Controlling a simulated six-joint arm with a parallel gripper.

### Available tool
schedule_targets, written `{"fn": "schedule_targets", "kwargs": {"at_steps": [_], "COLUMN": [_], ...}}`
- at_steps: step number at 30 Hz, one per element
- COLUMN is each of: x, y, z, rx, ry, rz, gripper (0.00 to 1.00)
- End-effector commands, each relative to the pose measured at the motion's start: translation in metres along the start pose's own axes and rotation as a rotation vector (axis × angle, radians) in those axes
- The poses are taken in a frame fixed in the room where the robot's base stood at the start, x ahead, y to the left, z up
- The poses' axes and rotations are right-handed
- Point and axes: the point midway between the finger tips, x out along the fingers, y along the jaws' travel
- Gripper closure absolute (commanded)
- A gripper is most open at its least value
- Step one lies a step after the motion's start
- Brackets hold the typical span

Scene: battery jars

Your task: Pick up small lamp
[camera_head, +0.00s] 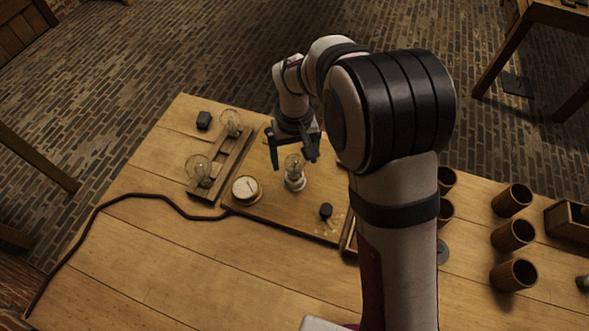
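A small clear glass lamp (294,166) stands upright in a pale round socket (295,184) on a wooden board. My gripper (292,156) is open, with its two dark fingers pointing down. In the picture one finger is left of the lamp and the other right of it. I cannot tell from this single view whether the fingers are level with the glass or behind it. No contact shows.
The board (259,203) also carries a round white dial (245,188) and a black knob (326,211). A small black block (204,120) lies at the back left. A dark cable (140,195) crosses the table. Brown cups (512,235) stand at right.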

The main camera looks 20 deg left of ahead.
Motion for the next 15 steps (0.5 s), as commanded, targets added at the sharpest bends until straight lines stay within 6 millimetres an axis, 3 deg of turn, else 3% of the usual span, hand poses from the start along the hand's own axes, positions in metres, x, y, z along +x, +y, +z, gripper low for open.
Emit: {"fn": "schedule_targets", "kwargs": {"at_steps": [2,15], "x": [-0.0002,-0.0005], "y": [0.0,0.0], "z": [0.0,0.0], "rx": [0.0,0.0], "ry": [0.0,0.0], "rz": [0.0,0.0], "gripper": [0.21,1.0]}}
